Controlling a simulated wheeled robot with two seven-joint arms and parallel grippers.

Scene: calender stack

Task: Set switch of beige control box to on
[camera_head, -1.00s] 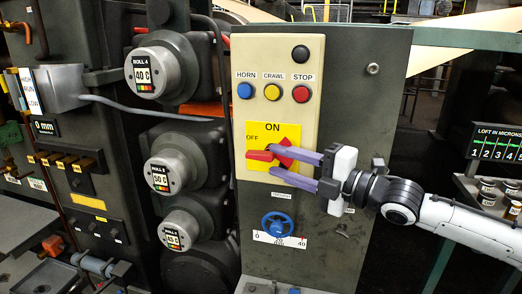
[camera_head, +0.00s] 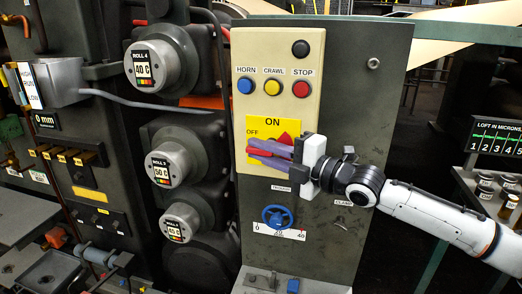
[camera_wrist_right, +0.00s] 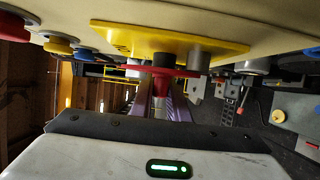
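The beige control box (camera_head: 312,70) stands upright on a dark grey panel. Its yellow plate (camera_head: 291,129) carries the words ON at the top and OFF at the left. The red switch (camera_head: 284,139) sits on this plate, and its handle points left, toward OFF. My right gripper (camera_head: 262,153) reaches in from the right, its purple fingers close together above and below the handle. In the right wrist view the red handle (camera_wrist_right: 161,88) is between the two fingers, which appear to be shut on it. The fingers partly hide the switch. My left gripper is not in view.
Blue HORN (camera_head: 245,87), yellow CRAWL (camera_head: 273,91) and red STOP (camera_head: 301,89) buttons sit above the plate, below a black knob (camera_head: 300,48). A blue handwheel (camera_head: 277,216) is below. Rollers stand left of the panel.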

